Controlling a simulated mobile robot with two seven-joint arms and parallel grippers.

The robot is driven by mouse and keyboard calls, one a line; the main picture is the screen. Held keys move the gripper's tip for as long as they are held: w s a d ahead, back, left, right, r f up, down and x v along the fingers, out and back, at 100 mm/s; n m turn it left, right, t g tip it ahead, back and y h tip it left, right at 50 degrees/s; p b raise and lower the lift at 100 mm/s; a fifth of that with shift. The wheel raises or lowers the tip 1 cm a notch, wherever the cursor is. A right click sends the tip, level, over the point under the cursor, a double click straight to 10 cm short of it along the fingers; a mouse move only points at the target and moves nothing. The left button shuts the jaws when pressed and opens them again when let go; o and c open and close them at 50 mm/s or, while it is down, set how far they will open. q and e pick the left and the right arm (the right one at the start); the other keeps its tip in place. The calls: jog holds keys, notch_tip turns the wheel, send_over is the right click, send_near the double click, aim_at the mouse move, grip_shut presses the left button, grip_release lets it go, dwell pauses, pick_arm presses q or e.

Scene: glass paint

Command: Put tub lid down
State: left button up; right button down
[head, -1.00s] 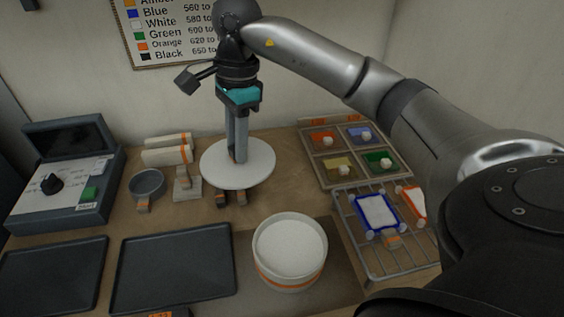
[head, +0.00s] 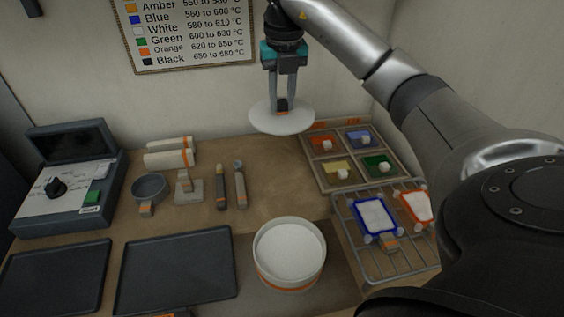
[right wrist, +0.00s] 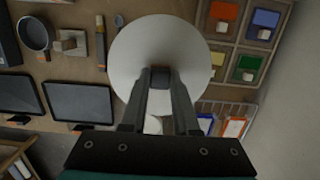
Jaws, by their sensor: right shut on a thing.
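The white round tub lid (head: 258,122) hangs from my right gripper (head: 282,104) above the back of the table in the head view. The gripper is shut on the lid's dark knob with an orange mark. In the right wrist view the lid (right wrist: 150,50) fills the middle below the fingers (right wrist: 160,76). The round white tub with an orange band (head: 288,284) stands lidless at the front middle, full of white material. In the right wrist view the lid covers most of the tub. My left gripper is not in view.
A four-part paint tray (head: 318,178) stands at the back right, with a wire rack (head: 378,268) holding glass pieces before it. Two dark trays (head: 178,268) lie front left. A kiln-like box (head: 65,190), a small pan (head: 149,187) and two tools (head: 221,187) stand behind. Bare table lies behind the tub.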

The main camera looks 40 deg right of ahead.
notch_tip(320, 180, down, 20)
jog(key=shift+r+b, duration=0.1)
jog(key=shift+b, duration=1)
jog(key=shift+f, duration=0.2)
jog(key=c, duration=0.7)
grip_release()
jog(key=shift+o, duration=0.2)
jog(key=shift+r, duration=0.6)
notch_tip(320, 180, up, 11)
jog(key=s+p, duration=0.1)
jog(key=shift+s+a, duration=0.15)
jog(key=shift+a, duration=0.15)
